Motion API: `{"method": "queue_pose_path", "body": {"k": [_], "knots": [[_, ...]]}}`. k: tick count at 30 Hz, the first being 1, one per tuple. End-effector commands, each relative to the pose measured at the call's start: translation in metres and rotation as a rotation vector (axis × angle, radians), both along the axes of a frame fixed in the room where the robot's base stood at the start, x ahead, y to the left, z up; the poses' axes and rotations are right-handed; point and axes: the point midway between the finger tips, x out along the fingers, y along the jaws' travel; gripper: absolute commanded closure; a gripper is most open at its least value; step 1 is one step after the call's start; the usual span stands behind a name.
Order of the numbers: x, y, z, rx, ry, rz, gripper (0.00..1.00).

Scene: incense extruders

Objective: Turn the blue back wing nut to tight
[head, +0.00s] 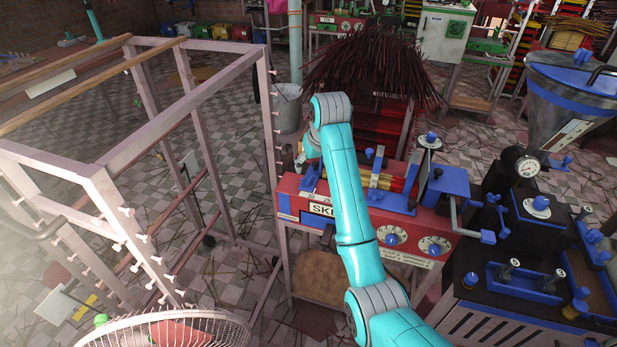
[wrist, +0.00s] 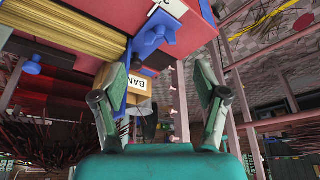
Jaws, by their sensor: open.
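A blue wing nut (wrist: 154,36) shows at the top middle of the wrist view, on the red machine (wrist: 190,38) beside a white label. It is clear of both fingers, and I cannot tell from its look how tight it is or whether it is the back one. My gripper (wrist: 162,105) is open and empty, with one finger on each side of the view. The left finger overlaps a blue bracket; contact is unclear. In the head view my arm crosses the red machine (head: 290,190) and hides part of it; the gripper is not clearly seen there.
Yellow incense sticks (wrist: 60,30) lie in the machine close to the left finger. A labelled cardboard box (wrist: 137,88) shows between the fingers. A pink metal rack (head: 110,190) stands left of the machine, and a dark extruder (head: 530,230) stands right. A fan (head: 165,330) is in front.

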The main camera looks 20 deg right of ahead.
Motion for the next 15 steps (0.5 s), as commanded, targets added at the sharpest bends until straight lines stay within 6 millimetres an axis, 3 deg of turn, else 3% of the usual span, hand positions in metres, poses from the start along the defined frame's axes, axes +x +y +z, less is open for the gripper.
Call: {"method": "queue_pose_path", "body": {"k": [9,15], "knots": [[0.021,0.002,-0.053,0.000,0.005,-0.002,0.27],[0.030,0.002,-0.073,0.000,0.003,-0.002,0.27]]}}
